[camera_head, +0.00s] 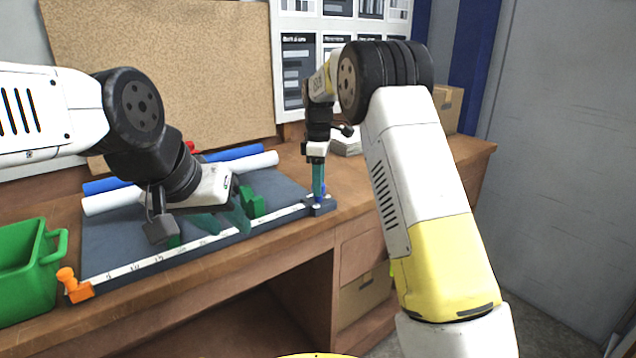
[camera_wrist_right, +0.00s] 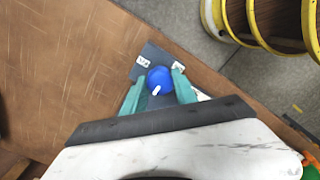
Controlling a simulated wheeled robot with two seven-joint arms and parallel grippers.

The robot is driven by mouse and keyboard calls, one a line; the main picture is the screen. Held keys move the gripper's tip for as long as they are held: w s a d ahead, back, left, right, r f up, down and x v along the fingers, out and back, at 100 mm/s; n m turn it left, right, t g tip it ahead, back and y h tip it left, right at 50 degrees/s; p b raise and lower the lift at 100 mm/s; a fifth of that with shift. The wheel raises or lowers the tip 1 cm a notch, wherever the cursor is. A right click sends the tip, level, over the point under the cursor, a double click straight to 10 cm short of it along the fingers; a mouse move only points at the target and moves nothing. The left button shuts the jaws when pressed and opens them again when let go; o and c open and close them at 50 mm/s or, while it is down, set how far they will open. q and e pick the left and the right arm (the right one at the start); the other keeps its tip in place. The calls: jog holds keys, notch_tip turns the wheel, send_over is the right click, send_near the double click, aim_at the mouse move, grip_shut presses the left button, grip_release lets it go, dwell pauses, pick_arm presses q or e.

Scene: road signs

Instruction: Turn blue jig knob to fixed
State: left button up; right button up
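The blue jig knob (camera_head: 323,189) sits on a dark block at the right end of the ruler rail. In the right wrist view the knob (camera_wrist_right: 159,77) is round, with a white pointer mark toward the gripper. My right gripper (camera_head: 318,190) points down at it, its teal fingers (camera_wrist_right: 159,88) on either side of the knob. A small gap shows at the left finger; contact at the right finger is unclear.
The dark mat (camera_head: 105,240) has a white ruler strip (camera_head: 185,247) along its front. Blue (camera_head: 235,153) and white rolls (camera_head: 115,202) lie behind. An orange clamp (camera_head: 74,285) and a green bin (camera_head: 25,275) are at the left. Small white labels (camera_wrist_right: 143,61) flank the knob.

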jog(key=shift+m, duration=0.4)
grip_shut()
jog(key=m, duration=0.3)
jog(key=shift+m, duration=0.4)
jog(key=m, duration=0.4)
jog(key=shift+m, duration=0.3)
jog(key=m, duration=0.8)
jog(key=shift+m, duration=0.3)
jog(key=shift+w, duration=0.1)
jog(key=o, duration=1.2)
grip_release()
